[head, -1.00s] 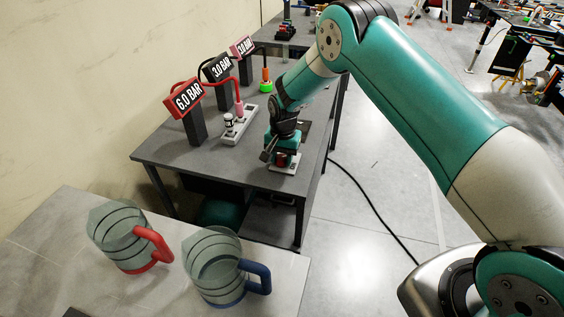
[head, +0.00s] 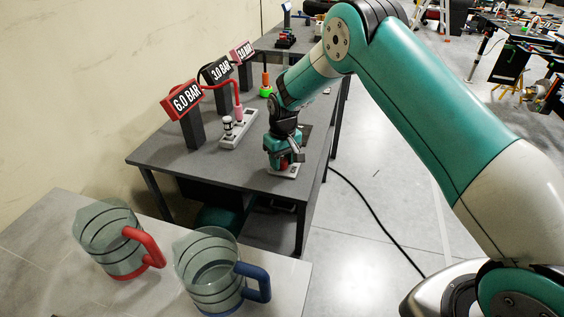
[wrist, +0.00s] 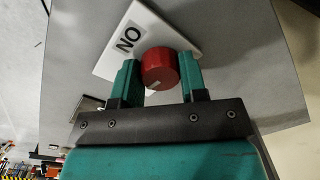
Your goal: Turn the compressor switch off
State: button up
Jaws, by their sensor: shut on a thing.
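The compressor switch is a red round knob (wrist: 160,68) on a pale plate (wrist: 178,32) with a label (wrist: 129,39) that reads "NO" as seen in the wrist view. My gripper (wrist: 160,72) is shut on the knob, with one teal finger on each side of it. A small pale mark shows on the knob's near edge. In the head view my gripper (head: 286,157) is low over the plate (head: 283,171) at the table's near right corner. The red knob (head: 284,163) is partly hidden there by the gripper.
The dark table (head: 230,172) also holds a white socket strip (head: 239,128) with a red hose and pressure signs such as "6.0 BAR" (head: 183,101). Two jugs, red-handled (head: 118,243) and blue-handled (head: 214,275), stand on a nearer counter. A cable (head: 378,216) lies on the floor.

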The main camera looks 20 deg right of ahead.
aim_at(283, 159)
jog(key=shift+n, duration=0.5)
jog(key=o, duration=0.9)
jog(key=r, duration=0.5)
jog(key=r+b, duration=0.1)
jog(key=r, duration=0.5)
jog(key=r+b, duration=0.1)
jog(key=r, duration=0.5)
jog(key=shift+w+d+r, duration=0.15)
jog(key=shift+d+r, duration=0.1)
jog(key=shift+d, duration=0.05)
